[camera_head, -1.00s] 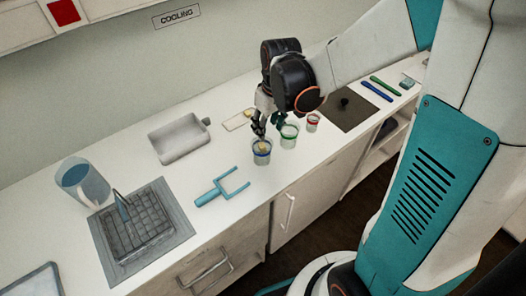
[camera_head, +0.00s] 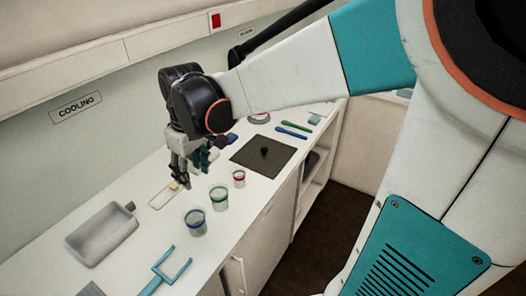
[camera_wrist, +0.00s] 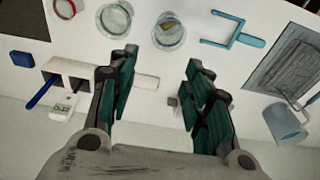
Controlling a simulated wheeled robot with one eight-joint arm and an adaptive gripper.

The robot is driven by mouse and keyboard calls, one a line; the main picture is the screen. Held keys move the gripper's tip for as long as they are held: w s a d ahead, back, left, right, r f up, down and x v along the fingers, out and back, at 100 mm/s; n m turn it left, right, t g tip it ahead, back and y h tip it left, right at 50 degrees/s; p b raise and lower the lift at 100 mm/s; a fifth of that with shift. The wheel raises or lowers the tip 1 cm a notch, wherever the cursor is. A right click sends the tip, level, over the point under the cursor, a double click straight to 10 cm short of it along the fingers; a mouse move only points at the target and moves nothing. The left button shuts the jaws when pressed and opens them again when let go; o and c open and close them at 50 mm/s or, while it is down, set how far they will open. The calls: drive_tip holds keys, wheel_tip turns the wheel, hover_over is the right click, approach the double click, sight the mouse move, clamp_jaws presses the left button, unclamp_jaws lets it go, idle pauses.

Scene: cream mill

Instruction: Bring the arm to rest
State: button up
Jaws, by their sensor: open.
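The height of the fingertips above the counter is hard to tell.
A grey tray (camera_head: 100,240) lies left, a blue fork-like tool (camera_head: 165,272) in front. A jug (camera_wrist: 285,122) shows in the wrist view. A wall backs the counter.

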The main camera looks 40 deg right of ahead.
drive_tip(key=shift+s+r, duration=0.25)
drive_tip(key=shift+r, duration=0.45)
drive_tip(key=s+f+m+t+b, duration=0.3)
drive_tip(key=s+f+t+b, duration=0.2)
drive_tip(key=s, duration=0.8)
drive_tip(key=shift+a+m+h+b, duration=0.25)
drive_tip(key=shift+m+h+b, duration=0.05)
drive_tip(key=shift+b, duration=0.75)
